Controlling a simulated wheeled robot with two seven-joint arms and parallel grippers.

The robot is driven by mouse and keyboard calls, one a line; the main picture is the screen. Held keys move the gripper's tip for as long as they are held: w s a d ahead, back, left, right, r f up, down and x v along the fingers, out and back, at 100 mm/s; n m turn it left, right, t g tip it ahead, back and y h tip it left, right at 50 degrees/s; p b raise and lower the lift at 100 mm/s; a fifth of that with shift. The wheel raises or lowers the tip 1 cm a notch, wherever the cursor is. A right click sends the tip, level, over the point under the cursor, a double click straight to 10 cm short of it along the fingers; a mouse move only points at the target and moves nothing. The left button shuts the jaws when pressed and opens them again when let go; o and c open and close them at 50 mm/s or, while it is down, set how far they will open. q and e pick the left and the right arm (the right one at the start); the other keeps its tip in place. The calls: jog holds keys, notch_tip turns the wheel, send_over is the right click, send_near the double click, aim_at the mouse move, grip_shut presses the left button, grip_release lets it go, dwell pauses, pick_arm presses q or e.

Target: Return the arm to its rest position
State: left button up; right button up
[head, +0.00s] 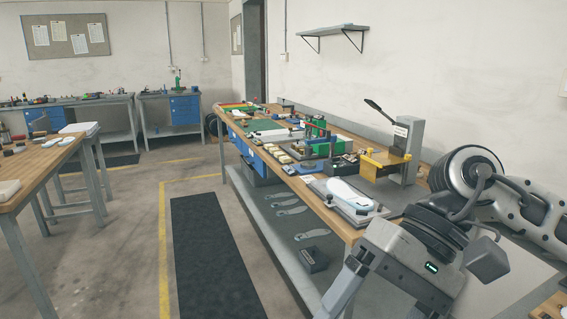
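My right arm (520,208) comes in from the right edge and bends down in front of the long workbench's near end. My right gripper (348,284) hangs below the wrist with the small green display, at the bottom edge of the picture. Its fingertips are cut off or hidden, so its opening and anything between the fingers cannot be told. My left arm and gripper are not in view.
The long wooden workbench (336,218) holds a white insole-shaped piece (345,194), a yellow-tabled press (384,162) and several small items. Grey insole shapes (312,235) lie on its lower shelf. A black mat (207,262) covers clear floor. Another table (38,172) stands left.

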jog(key=s+a+r+m+g+y+b, duration=0.1)
jog(key=s+a+r+m+g+y, duration=0.15)
jog(key=a+m+y, duration=0.65)
jog(key=w+d+f+n+t+h+b, duration=0.1)
jog(key=w+d+f+n+t, duration=0.35)
jog(key=n+t, duration=0.9)
jog(key=w+d+f+n+t+h+b, duration=0.15)
jog(key=w+f+n+t, duration=0.5)
jog(key=n+t, duration=0.7)
jog(key=s+d+f+m+g+h, duration=0.2)
jog(key=f+m, duration=0.4)
jog(key=f, duration=0.3)
jog(key=s+d+f+m+g+h, duration=0.3)
jog(key=s+f+m+g+h, duration=0.1)
jog(key=f, duration=0.4)
jog(key=s+d+f+m+g+h, duration=0.3)
jog(key=s+f+m+h, duration=0.1)
jog(key=f+m, duration=0.3)
notch_tip(320, 180, down, 3)
jog(key=shift+s+r+m+b, duration=0.2)
jog(key=shift+s+m+b, duration=0.2)
jog(key=shift+s, duration=0.2)
jog(key=shift+d, duration=0.1)
